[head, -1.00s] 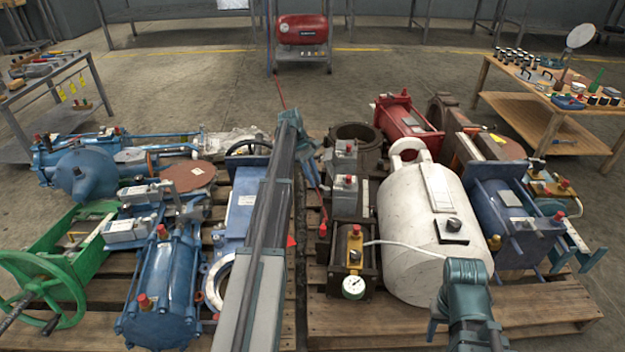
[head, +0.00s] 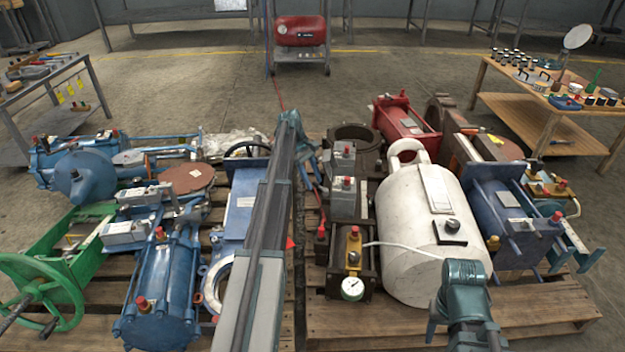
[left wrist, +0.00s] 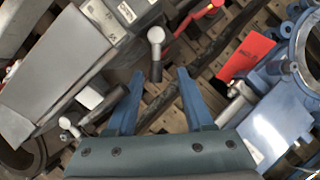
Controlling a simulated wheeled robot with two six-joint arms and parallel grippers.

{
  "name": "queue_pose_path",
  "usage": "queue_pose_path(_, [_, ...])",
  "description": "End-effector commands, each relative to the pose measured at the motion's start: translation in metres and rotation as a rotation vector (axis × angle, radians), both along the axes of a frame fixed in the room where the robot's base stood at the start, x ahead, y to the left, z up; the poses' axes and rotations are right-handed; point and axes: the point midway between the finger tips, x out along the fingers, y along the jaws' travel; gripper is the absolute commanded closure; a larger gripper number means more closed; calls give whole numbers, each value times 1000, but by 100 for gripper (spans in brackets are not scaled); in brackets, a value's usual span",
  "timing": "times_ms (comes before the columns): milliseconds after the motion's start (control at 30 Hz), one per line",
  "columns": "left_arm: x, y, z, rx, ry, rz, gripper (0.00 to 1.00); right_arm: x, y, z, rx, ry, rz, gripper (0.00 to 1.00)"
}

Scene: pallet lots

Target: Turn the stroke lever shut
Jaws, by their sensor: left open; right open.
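A lever with a round grey knob and dark stem (left wrist: 156,38) shows in the left wrist view, beside a grey box-shaped unit (left wrist: 62,62). I take it for the stroke lever, but cannot read a label naming it. My left gripper (left wrist: 160,74) is open, its two blue fingers on either side of the stem's lower end in the picture; I see no contact. In the head view my left gripper (head: 311,165) hangs over the gap between the pallets, partly hidden by my arm. My right gripper (head: 433,322) is low at right, mostly hidden by its wrist.
A second pale-knobbed lever (left wrist: 88,97) and a red tag (left wrist: 245,60) are close to my left fingers. A white tank (head: 410,230) and a gauge unit (head: 353,288) stand on the right pallet. Blue cylinders (head: 165,280) and a green handwheel (head: 45,290) crowd the left.

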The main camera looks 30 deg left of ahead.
Motion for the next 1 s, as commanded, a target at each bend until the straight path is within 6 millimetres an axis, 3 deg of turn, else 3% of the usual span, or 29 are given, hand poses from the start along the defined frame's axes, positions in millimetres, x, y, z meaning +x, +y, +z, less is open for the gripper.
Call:
queue_pose_path(367, [0, 4, 13, 0, 0, 1, 48, 0, 0, 13, 0, 1, 0, 50])
queue_pose_path(1000, [2, 42, 106, 0, 0, 1, 48, -1, 0, 105, -1, 4, 14, 50])
